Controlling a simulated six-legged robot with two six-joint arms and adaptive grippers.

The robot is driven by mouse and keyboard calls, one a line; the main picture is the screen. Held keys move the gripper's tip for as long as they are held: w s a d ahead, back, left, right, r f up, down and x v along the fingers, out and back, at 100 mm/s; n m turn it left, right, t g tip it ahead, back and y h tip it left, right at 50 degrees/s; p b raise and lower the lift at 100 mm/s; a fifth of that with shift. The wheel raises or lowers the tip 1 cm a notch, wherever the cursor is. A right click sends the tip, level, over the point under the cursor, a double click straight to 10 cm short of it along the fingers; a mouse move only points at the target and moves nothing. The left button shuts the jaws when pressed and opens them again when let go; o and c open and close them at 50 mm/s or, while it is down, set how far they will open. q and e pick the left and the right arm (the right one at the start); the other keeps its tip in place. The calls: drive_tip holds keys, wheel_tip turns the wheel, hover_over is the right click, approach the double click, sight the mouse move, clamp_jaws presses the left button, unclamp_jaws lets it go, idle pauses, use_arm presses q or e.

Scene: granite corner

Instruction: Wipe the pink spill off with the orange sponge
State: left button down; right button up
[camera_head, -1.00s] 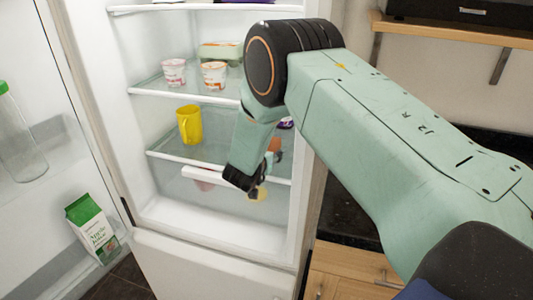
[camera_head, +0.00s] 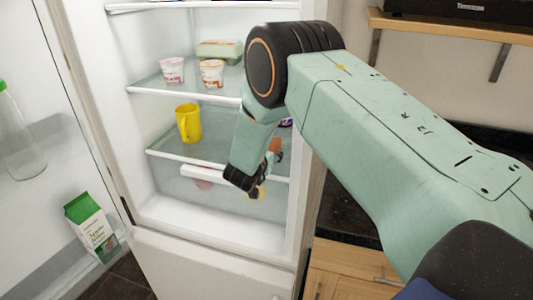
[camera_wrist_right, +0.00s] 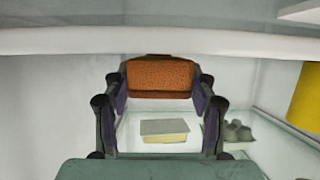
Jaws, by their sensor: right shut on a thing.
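The orange sponge (camera_wrist_right: 160,77) is held between the two fingers of my right gripper (camera_wrist_right: 160,84), above a glass shelf in the wrist view. In the head view a small part of the sponge (camera_head: 274,145) shows behind my right wrist, inside the open fridge, right of the yellow mug. The right gripper is mostly hidden there by my own arm. I cannot make out a pink spill on the shelf in either view. A pinkish patch (camera_head: 203,184) shows below the mug's shelf, but I cannot tell what it is. My left gripper is not in view.
The yellow mug (camera_head: 188,123) stands on the glass shelf and also shows at the wrist view's right edge (camera_wrist_right: 308,97). Two cups (camera_head: 172,70) and an egg carton stand on the shelf above.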

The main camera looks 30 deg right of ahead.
drive_tip(key=shift+w+a+f, duration=0.1)
drive_tip(key=shift+f, duration=0.15)
drive_tip(key=shift+s+f, duration=0.1)
drive_tip(key=shift+s, duration=0.1)
